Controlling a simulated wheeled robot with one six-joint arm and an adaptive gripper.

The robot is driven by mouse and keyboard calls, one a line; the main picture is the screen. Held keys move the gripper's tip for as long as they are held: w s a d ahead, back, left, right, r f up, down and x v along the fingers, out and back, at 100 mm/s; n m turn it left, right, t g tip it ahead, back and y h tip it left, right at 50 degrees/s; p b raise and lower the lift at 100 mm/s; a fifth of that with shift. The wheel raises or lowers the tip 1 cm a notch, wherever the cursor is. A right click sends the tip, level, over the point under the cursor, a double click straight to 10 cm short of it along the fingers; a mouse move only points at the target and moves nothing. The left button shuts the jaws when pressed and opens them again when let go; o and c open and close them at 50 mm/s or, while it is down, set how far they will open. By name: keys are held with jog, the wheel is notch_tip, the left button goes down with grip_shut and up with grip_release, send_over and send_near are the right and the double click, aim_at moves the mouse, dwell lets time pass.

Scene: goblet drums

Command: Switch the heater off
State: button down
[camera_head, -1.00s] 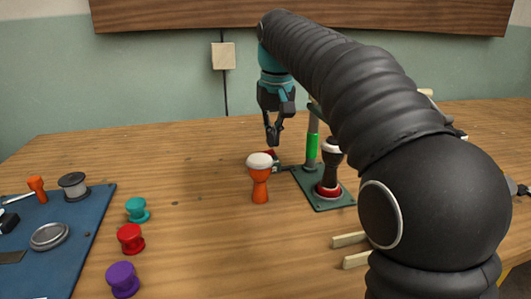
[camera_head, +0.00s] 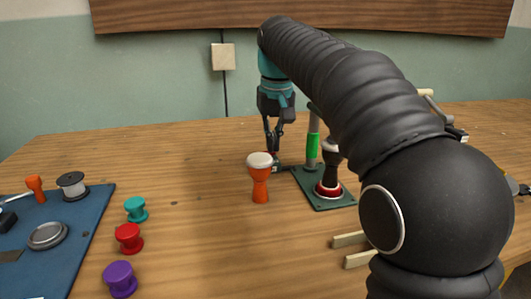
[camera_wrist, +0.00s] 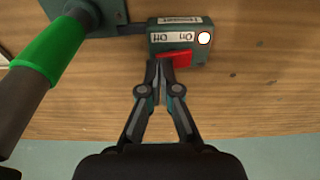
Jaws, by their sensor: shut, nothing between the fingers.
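A small dark green switch box (camera_wrist: 181,40) with a red rocker (camera_wrist: 174,57) shows in the wrist view. In the head view my gripper (camera_head: 273,153) is down at the switch box (camera_head: 283,168), which is partly hidden. A dark cable joins the box to a green base plate (camera_head: 330,203).
An orange goblet drum (camera_head: 260,186) with a white top stands just in front of the switch. On the plate are a green-gripped post (camera_head: 313,147) and a dark drum (camera_head: 331,165) in a red seat. Spools and a blue mat (camera_head: 75,250) lie left. The table's left middle is clear.

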jog(key=shift+f, duration=0.25)
jog(key=shift+r+p, duration=2.25)
jog(key=shift+r, duration=1.25)
